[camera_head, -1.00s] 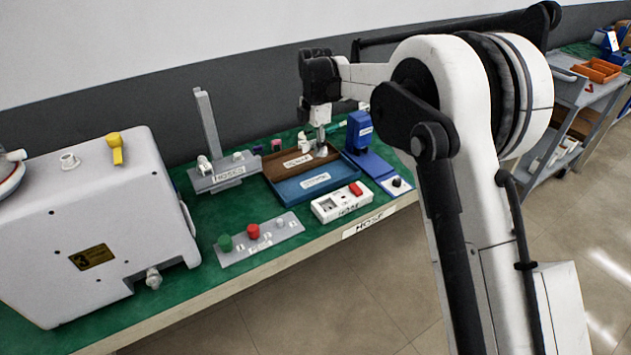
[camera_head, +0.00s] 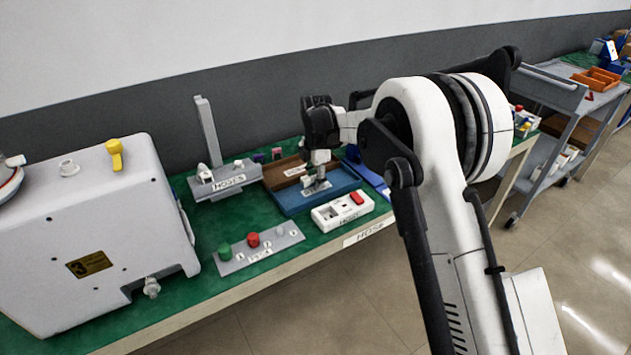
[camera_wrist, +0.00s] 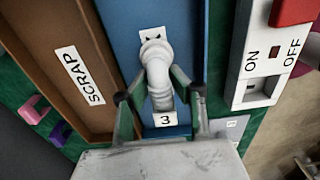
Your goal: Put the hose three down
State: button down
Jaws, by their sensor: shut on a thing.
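The hose three (camera_wrist: 158,72) is a short white bent piece with a tag reading 3 (camera_wrist: 165,119). My gripper (camera_wrist: 158,95) has a finger on each side of it and is shut on it. In the head view my gripper (camera_head: 316,172) points down over the blue tray (camera_head: 346,184), whose label is partly hidden. In the wrist view the blue tray (camera_wrist: 122,22) lies beneath the hose. I cannot tell whether the hose touches the tray floor.
The brown tray marked SCRAP (camera_wrist: 112,112) adjoins the blue one. A white ON/OFF switch box (camera_head: 342,211) stands in front. A grey HOSES rack (camera_head: 224,183), a plate with green and red knobs (camera_head: 260,246) and a large grey pump (camera_head: 90,230) are to the left.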

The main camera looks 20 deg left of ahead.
jog(key=shift+f, duration=0.15)
jog(key=c, duration=2)
grip_release()
jog(key=shift+c, duration=0.2)
jog(key=o, duration=0.5)
notch_tip(320, 180, up, 12)
jog(key=shift+w+r+p, duration=0.1)
jog(key=shift+r+p, duration=0.05)
jog(key=shift+p, duration=0.4)
jog(key=shift+d, duration=0.1)
